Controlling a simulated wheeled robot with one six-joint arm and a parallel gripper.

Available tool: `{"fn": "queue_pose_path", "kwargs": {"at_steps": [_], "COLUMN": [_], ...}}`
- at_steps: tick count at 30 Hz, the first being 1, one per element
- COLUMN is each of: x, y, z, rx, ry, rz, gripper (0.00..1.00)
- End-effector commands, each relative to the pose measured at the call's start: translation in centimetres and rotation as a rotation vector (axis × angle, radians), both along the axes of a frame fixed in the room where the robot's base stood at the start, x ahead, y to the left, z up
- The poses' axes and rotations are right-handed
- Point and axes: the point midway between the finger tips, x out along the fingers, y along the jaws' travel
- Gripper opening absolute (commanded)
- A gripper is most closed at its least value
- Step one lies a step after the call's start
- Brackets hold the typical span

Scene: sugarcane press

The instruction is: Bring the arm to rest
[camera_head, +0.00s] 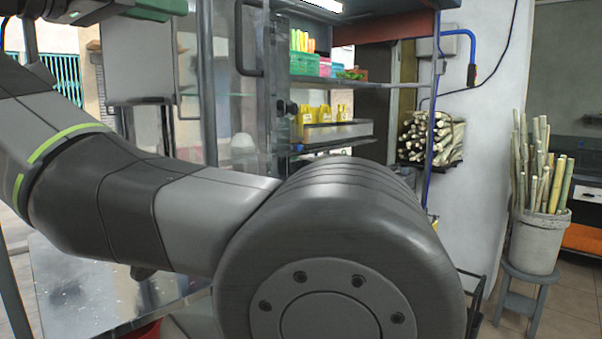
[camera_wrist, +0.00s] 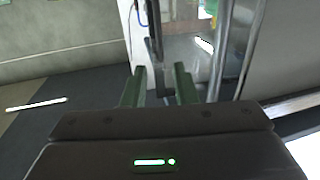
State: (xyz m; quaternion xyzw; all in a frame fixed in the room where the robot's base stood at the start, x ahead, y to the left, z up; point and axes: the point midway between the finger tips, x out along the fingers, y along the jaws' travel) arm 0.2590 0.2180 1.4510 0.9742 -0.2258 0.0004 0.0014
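My arm (camera_head: 110,190) crosses the left and lower middle of the head view, and its large round joint (camera_head: 340,240) fills the bottom centre. A green and dark part of my arm shows at the top left edge of the head view; the fingertips are not seen there. In the wrist view my gripper (camera_wrist: 160,82) has its two green fingers standing apart with a gap between them. Nothing is seen held. A dark upright bar shows in the gap, apparently beyond the fingers. My arm hides much of the cabinet's lower part.
A glass-fronted cabinet (camera_head: 232,90) and shelves (camera_head: 350,84) with baskets and yellow items stand behind my arm. A bundle of cut canes (camera_head: 432,136) lies beyond. A bucket (camera_head: 535,240) of canes stands on a stool (camera_head: 522,283) at the right, with open floor beside it.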

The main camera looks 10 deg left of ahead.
Motion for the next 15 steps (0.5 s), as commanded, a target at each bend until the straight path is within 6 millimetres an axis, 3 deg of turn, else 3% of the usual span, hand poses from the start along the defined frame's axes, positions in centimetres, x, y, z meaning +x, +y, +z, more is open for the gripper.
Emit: {"fn": "queue_pose_path", "kwargs": {"at_steps": [15], "x": [5.7], "y": [-2.9], "z": [-0.1], "rx": [0.000], "ry": [0.001], "rz": [-0.006], "gripper": [0.26]}}
